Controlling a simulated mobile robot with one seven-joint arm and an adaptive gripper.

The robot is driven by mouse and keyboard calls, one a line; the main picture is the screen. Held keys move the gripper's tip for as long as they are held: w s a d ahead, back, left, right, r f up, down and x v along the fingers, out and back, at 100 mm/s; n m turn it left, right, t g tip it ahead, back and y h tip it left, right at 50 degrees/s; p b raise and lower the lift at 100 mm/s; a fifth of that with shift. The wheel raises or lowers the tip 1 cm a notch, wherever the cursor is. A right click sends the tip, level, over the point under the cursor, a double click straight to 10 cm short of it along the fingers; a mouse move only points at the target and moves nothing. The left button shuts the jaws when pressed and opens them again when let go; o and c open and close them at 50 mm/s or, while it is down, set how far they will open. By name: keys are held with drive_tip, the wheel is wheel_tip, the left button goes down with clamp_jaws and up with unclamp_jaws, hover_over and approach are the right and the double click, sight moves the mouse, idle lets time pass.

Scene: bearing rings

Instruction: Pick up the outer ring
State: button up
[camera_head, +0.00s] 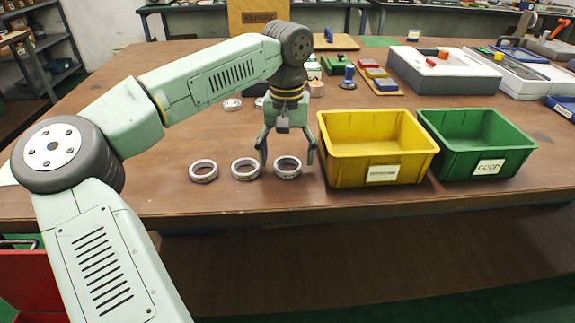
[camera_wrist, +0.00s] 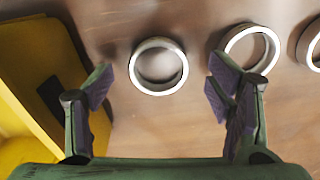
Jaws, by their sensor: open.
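Three similar silvery metal rings lie flat in a row on the table: a left ring (camera_head: 203,171), a middle ring (camera_head: 245,169) and a right ring (camera_head: 287,168) nearest the yellow bin. My gripper (camera_head: 288,156) points down over the right ring with its fingers spread to either side. In the wrist view my gripper (camera_wrist: 160,84) is open and empty, and the ring nearest the bin (camera_wrist: 134,73) lies between and slightly beyond the fingertips. The middle ring (camera_wrist: 270,45) is just beyond the right finger, and the third is cut off at the edge.
A yellow bin (camera_head: 375,165) stands close to the right of my gripper; its wall fills the left of the wrist view (camera_wrist: 22,95). A green bin (camera_head: 460,166) stands beside it. Small round parts (camera_head: 232,104) lie behind my arm. The table front left of the rings is clear.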

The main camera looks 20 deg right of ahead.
drive_tip(key=shift+d+f, duration=0.1)
drive_tip(key=shift+f, duration=0.8)
drive_tip(key=c, duration=1.3)
drive_tip(key=shift+r, duration=0.1)
